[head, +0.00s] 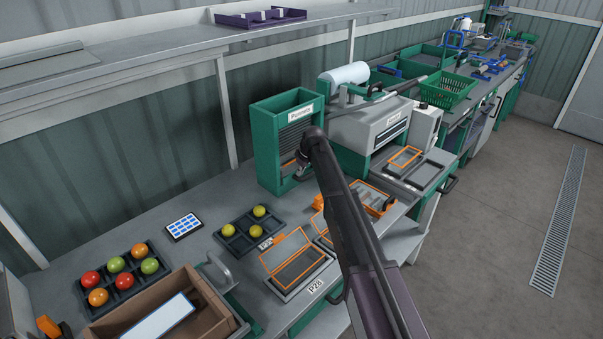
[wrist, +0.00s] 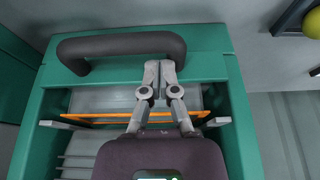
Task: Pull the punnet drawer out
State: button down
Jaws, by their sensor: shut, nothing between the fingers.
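The green punnet unit (head: 267,145), labelled "Punnets", stands on the bench against the wall in the head view. In the wrist view a green front (wrist: 210,66) carries a dark, rounded handle (wrist: 110,47). My gripper (wrist: 161,66) is shut and empty. Its fingertips appear at the inner edge of the handle bar, right of its middle; I cannot tell whether they touch it. An orange strip (wrist: 95,119) crosses behind the fingers. In the head view my arm hides the handle, and my gripper (head: 300,172) is small and dark before the unit.
A black tray with yellow tomatoes (head: 240,240) lies left of my arm. Orange-framed trays (head: 288,252) lie near the bench's front edge. A grey machine (head: 365,125) stands right of the unit. A wooden box (head: 210,297) and a tomato tray (head: 120,290) occupy the near left.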

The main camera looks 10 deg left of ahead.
jog(key=shift+a+f, duration=0.1)
jog(key=shift+f, duration=0.25)
jog(key=s+d, duration=0.2)
jog(key=d, duration=0.1)
jog(key=s+d, duration=0.5)
jog(key=d, duration=0.2)
jog(key=shift+s, duration=0.35)
jog(key=shift+r, duration=0.2)
jog(key=p+v, duration=0.9)
jog(key=shift+r, duration=0.3)
jog(key=shift+s, duration=0.1)
dwell(0.6)
